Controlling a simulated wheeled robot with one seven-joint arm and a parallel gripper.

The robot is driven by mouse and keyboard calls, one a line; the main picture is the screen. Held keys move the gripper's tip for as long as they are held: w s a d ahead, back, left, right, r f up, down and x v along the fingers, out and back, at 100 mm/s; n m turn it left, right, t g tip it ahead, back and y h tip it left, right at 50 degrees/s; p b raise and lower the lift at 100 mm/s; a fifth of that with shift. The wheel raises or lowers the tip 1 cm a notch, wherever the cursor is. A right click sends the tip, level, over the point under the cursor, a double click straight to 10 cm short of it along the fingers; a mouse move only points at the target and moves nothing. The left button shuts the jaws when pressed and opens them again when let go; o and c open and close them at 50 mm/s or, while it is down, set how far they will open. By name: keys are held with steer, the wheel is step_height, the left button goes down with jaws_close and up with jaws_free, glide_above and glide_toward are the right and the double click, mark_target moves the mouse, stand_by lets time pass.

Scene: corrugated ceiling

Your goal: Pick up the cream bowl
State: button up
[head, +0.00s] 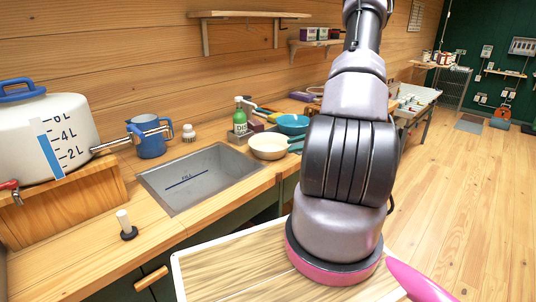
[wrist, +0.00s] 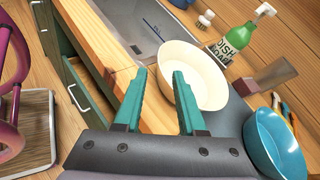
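The cream bowl (head: 268,146) sits on the counter just right of the sink in the head view. In the wrist view the cream bowl (wrist: 205,72) lies just beyond my fingers, upright and empty. My gripper (wrist: 162,75) is open, with its two teal fingers apart and nothing between them. The right fingertip overlaps the near side of the bowl in the picture; I cannot tell whether it touches. In the head view my gripper's teal fingers (head: 297,145) show at the bowl's right, partly hidden by my arm.
A blue bowl (wrist: 274,143) stands right of the cream bowl, near my gripper. A green dish soap bottle (head: 240,117) stands behind the cream bowl. The sink (head: 195,176) opens to its left. A blue mug (head: 150,137) and a large water container (head: 45,135) are farther left.

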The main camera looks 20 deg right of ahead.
mark_target(270, 152)
steer(key=x, duration=1)
steer(key=shift+f, duration=0.1)
jaws_close()
stand_by(1.2)
